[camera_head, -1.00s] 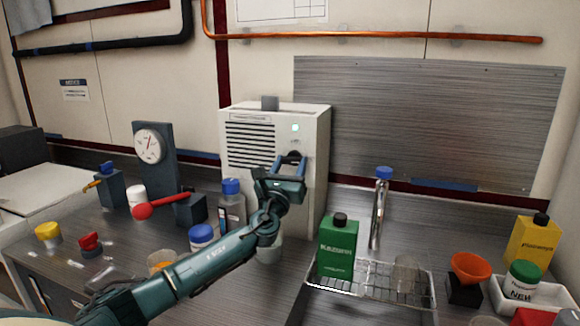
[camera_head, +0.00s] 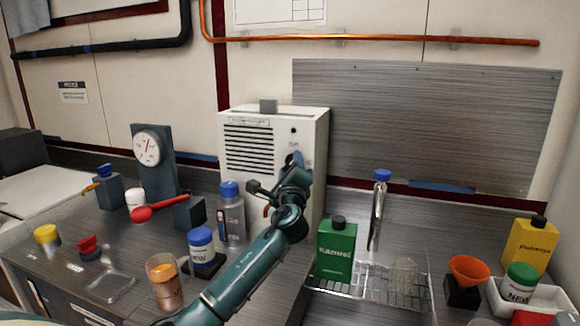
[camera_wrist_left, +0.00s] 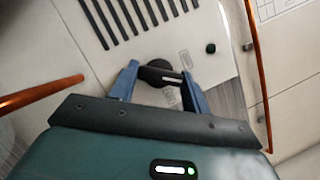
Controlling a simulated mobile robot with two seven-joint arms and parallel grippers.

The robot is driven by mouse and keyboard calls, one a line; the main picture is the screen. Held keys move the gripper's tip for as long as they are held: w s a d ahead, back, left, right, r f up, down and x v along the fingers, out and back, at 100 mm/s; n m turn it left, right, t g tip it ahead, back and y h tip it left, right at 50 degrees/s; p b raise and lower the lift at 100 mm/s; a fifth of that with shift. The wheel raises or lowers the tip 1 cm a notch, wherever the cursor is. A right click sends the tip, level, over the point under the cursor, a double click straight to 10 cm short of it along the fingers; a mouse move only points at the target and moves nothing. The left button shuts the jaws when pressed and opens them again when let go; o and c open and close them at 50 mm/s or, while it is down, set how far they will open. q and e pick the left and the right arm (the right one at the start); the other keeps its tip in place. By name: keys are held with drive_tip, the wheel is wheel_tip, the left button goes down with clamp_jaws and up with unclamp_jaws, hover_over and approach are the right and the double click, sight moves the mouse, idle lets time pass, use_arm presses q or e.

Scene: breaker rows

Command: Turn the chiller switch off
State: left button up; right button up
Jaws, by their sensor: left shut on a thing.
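The chiller is a white box (camera_head: 317,135) with a slotted vent on its front, standing at the back of the counter. Its switch is a round black knob with a white mark, seen in the left wrist view (camera_wrist_left: 157,72). My left gripper (camera_head: 291,161) is at the upper right of the chiller's front. In the left wrist view its blue fingers (camera_wrist_left: 160,84) are on either side of the knob and shut on it. The small round indicator (camera_head: 293,130) above looks dark; in the left wrist view it is dark green. In the head view my gripper mostly hides the knob.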

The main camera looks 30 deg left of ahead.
use_arm(q)
drive_tip(key=n, duration=0.2)
drive_tip(key=n+g+p, duration=0.1)
drive_tip(key=n, duration=0.1)
drive_tip(key=n+g+p, duration=0.1)
drive_tip(key=shift+r+n, duration=0.25)
drive_tip(key=shift+n, duration=0.15)
drive_tip(key=shift+n+g+p, duration=0.3)
drive_tip(key=shift+n+p, duration=0.2)
drive_tip(key=shift+p, duration=0.05)
drive_tip(key=shift+n, duration=0.5)
drive_tip(key=shift+p, duration=0.3)
use_arm(e)
drive_tip(key=shift+s+d+r, duration=0.1)
drive_tip(key=shift+d+r, duration=0.35)
drive_tip(key=shift+r, duration=0.35)
drive_tip(key=shift+f, duration=0.15)
use_arm(q)
drive_tip(key=o, duration=1)
drive_tip(key=shift+c, duration=0.2)
use_arm(e)
drive_tip(key=shift+r, duration=0.2)
use_arm(q)
drive_tip(key=b+v, duration=0.1)
drive_tip(key=v, duration=1.2)
drive_tip(key=shift+r, duration=0.25)
use_arm(e)
drive_tip(key=shift+a+f, duration=0.25)
